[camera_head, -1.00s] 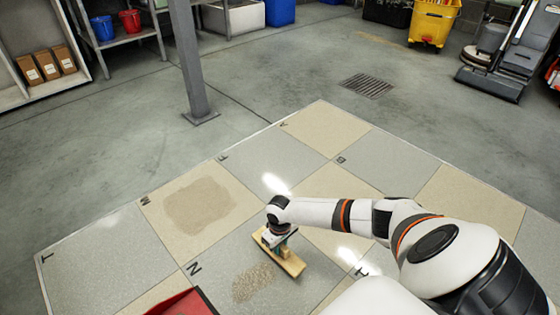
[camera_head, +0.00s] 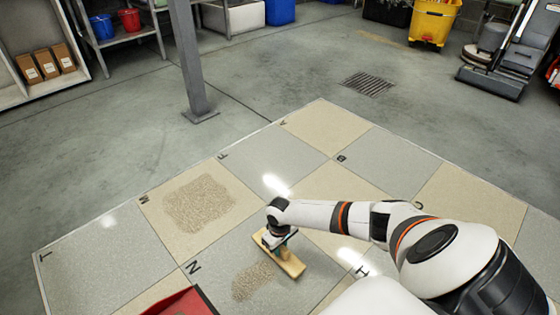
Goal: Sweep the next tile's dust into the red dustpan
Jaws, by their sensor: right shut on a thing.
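My right gripper (camera_head: 279,234) is shut on a wooden brush (camera_head: 290,265), held low at the tile marked N (camera_head: 205,278). I cannot tell whether the brush touches the floor. A grainy dust patch (camera_head: 253,281) lies on this grey tile, just left of the brush. The red dustpan (camera_head: 185,304) is at the bottom edge, left of that dust, and is partly cut off. A larger dust patch (camera_head: 198,203) lies on the beige tile marked M (camera_head: 160,220). My left gripper is not in view.
The other tiles nearby, such as the one marked T (camera_head: 95,260), look bare. A grey post (camera_head: 190,70) stands behind the tiled area. A floor drain (camera_head: 367,84), yellow mop bucket (camera_head: 432,22) and shelves with red and blue buckets are farther back.

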